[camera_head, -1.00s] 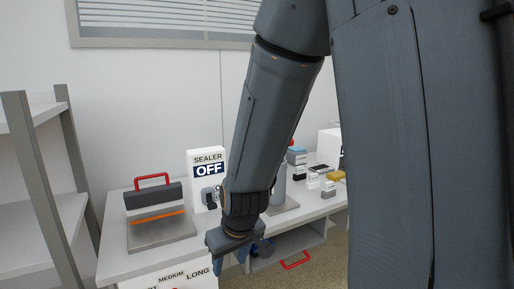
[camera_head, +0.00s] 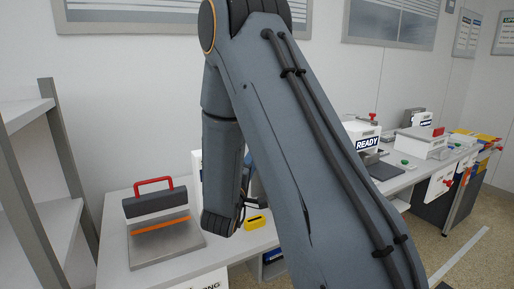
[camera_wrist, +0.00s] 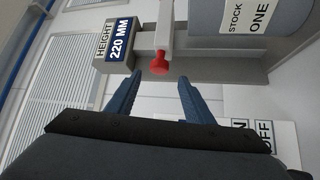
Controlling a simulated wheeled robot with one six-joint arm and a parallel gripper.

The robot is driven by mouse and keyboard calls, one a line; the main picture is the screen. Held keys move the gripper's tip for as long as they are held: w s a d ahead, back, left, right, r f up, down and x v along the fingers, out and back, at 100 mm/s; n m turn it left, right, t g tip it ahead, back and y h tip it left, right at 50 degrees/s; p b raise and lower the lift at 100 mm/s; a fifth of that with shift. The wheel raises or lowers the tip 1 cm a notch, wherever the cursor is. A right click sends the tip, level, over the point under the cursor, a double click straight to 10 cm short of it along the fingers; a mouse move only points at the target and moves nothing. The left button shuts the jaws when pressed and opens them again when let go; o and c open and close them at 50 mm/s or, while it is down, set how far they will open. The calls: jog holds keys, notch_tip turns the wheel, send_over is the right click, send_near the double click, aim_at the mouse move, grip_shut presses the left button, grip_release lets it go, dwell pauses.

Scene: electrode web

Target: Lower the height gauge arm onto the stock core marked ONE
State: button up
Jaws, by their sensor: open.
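In the wrist view, which is turned on its side, the height gauge shows a label plate (camera_wrist: 122,40) reading HEIGHT 220 MM. A pale gauge arm (camera_wrist: 165,22) with a red knob (camera_wrist: 160,64) stands beside it. The grey stock core (camera_wrist: 225,22), labelled STOCK ONE, lies to the right of the gauge arm in this view. My gripper (camera_wrist: 161,78) is open, its two blue fingers pointing toward the red knob, which shows between and just beyond their tips. I cannot tell any contact. In the head view my arm largely hides my gripper and the gauge.
A sealer (camera_head: 163,238) with a red handle stands on the bench at left, and a yellow block (camera_head: 256,222) lies near my arm. A shelf rack (camera_head: 55,150) is far left. More bench equipment with a READY sign (camera_head: 367,143) stands at right.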

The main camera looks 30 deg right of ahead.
jog(key=p+x, duration=0.2)
jog(key=x, duration=0.5)
jog(key=shift+w+d+r, duration=0.1)
jog(key=shift+d+r, duration=0.05)
jog(key=shift+d, duration=0.25)
